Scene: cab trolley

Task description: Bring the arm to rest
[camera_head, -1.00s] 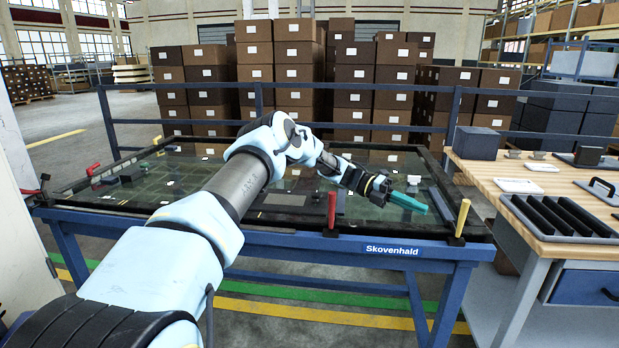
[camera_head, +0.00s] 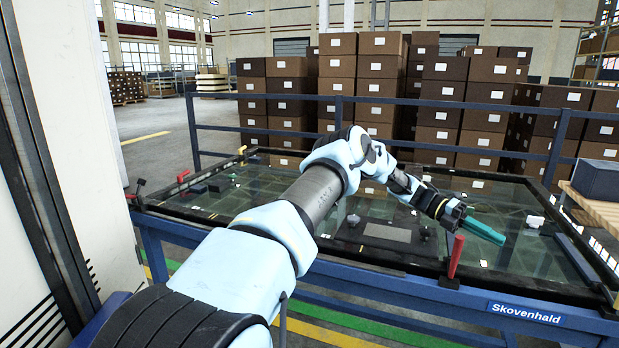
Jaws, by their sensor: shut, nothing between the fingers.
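My gripper (camera_head: 490,234) is at the right of the head view, at the end of my outstretched arm. Its teal fingers lie together, shut and empty, pointing right and slightly down. They are over the dark glass-like top of the trolley (camera_head: 290,222), which has a blue frame marked "Skovenhald". The gripper is behind the red clamp handle (camera_head: 456,256) on the trolley's front edge. I cannot tell how high the fingers are above the surface. My arm reaches from the bottom left over the trolley's front edge and hides part of its top.
A white cabinet (camera_head: 75,130) with a dark edge stands close on the left. A blue rail (camera_head: 460,105) runs behind the trolley, with stacked brown cartons (camera_head: 375,70) beyond. A grey box (camera_head: 598,180) sits on a wooden bench at right. Open floor shows at the far left.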

